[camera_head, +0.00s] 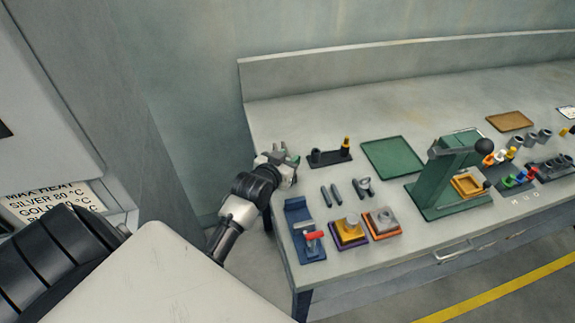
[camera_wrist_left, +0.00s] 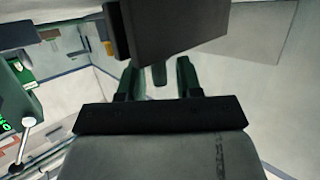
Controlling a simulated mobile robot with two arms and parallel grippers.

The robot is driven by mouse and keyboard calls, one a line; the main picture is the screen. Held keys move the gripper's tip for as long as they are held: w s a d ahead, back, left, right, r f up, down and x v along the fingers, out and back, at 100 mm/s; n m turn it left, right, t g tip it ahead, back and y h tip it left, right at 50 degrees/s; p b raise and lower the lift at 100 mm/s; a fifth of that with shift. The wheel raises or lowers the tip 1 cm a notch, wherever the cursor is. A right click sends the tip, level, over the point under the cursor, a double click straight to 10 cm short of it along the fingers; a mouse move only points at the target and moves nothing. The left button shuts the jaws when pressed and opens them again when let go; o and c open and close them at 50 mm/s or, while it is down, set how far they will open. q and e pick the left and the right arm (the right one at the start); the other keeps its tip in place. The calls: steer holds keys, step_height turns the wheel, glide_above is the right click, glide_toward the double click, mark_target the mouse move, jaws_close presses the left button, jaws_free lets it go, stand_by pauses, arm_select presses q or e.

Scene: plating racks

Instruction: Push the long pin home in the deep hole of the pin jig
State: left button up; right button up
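The pin jig, as far as I can tell, is the small dark base (camera_head: 331,158) at the back left of the bench. A pin with an orange-yellow top (camera_head: 346,144) stands upright at its right end, and a short dark cylinder (camera_head: 315,155) stands at its left end. How deep the pin sits is too small to tell. My left gripper (camera_head: 280,148) is just left of the jig, apart from it. In the left wrist view its two fingers (camera_wrist_left: 158,80) stand apart, with a grey rod-like shape between them that I cannot identify. My right gripper is out of view.
A green mat (camera_head: 393,157) lies right of the jig. Two dark bars (camera_head: 331,195) and a clamp-like part (camera_head: 364,187) lie in front. A green press (camera_head: 448,180) stands farther right.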

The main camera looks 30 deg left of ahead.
arm_select(q)
jaws_close()
steer(key=shift+r, duration=0.15)
